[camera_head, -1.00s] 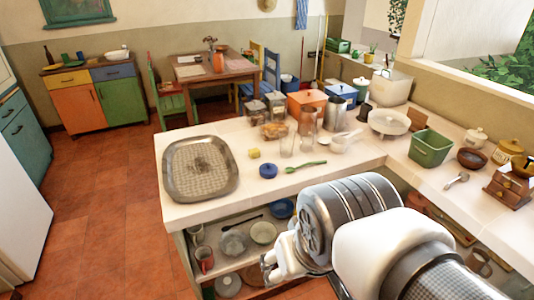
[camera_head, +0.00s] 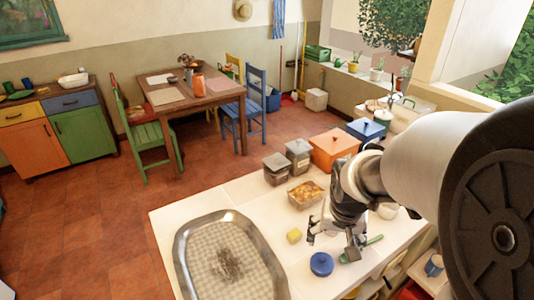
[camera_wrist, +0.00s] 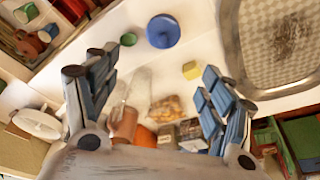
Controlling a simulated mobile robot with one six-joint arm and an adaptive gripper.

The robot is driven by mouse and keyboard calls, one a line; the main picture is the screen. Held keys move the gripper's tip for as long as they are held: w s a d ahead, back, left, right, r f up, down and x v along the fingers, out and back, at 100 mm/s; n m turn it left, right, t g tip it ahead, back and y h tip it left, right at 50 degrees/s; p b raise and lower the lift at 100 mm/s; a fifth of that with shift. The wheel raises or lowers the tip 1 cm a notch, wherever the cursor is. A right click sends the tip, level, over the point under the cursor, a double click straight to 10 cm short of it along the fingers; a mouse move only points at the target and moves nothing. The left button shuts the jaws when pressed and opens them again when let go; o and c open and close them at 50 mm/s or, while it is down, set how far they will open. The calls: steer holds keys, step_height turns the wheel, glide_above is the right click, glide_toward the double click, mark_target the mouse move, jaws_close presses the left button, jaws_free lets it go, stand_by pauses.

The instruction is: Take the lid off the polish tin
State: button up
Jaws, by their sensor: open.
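A small round blue tin (camera_head: 321,264) stands on the white counter, right of the metal tray. It looks closed, with a blue lid and a knob on top. In the wrist view the blue tin (camera_wrist: 163,31) is at the top middle, seen from above, ahead of the fingers and apart from them. My gripper (camera_head: 332,240) is open and empty above the counter, just behind the tin in the head view. In the wrist view the two fingers of my gripper (camera_wrist: 159,61) are spread wide at left and right. Where lid meets tin is too small to see.
A large metal tray (camera_head: 181,262) lies left of the tin. A yellow block (camera_head: 294,236) and a green spoon (camera_head: 374,240) lie close by. Clear glasses (camera_wrist: 137,85) stand between the fingers' sides in the wrist view. A food dish (camera_head: 306,193) and orange box (camera_head: 334,147) stand behind.

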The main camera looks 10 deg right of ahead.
steer(key=b, duration=0.4)
glide_above(324, 260)
steer(key=s, duration=0.2)
step_height(324, 260, down, 10)
steer(key=shift+a+f, duration=0.1)
steer(key=shift+w+a+b+x, duration=0.1)
steer(key=shift+b+x, duration=0.25)
steer(key=shift+x, duration=0.65)
steer(key=shift+w+a+b+x, duration=0.1)
steer(key=shift+b+x, duration=0.25)
steer(key=shift+x, duration=0.6)
steer(key=shift+w+a+b+x, duration=0.15)
steer(key=shift+b+x, duration=0.2)
steer(key=shift+x, duration=0.65)
steer(key=shift+s, duration=0.1)
steer(key=c, duration=1)
steer(key=shift+o, duration=0.2)
